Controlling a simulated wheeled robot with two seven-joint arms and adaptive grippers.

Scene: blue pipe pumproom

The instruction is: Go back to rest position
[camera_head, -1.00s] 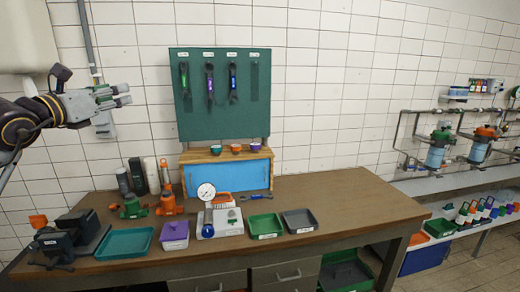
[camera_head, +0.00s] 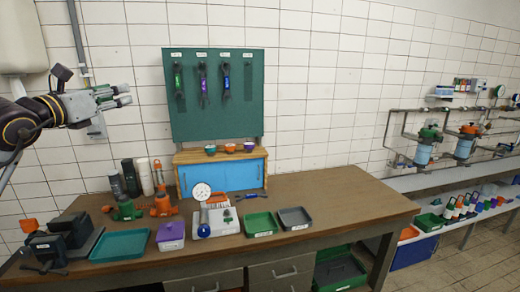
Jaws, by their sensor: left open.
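My left gripper (camera_head: 122,95) is raised at the left of the head view, in front of the white tiled wall and left of the green tool board (camera_head: 213,95). Its fingers point right, are apart and hold nothing. It is well above the wooden workbench (camera_head: 325,205) and touches nothing that I can see. My right gripper is not in view.
The bench holds a vise (camera_head: 68,235), teal tray (camera_head: 122,244), purple box (camera_head: 171,236), gauge device (camera_head: 217,219), green tray (camera_head: 260,224) and grey tray (camera_head: 295,218). A blue cabinet (camera_head: 224,178) stands behind. The bench's right part is clear. Pipes with filters (camera_head: 423,153) are at right.

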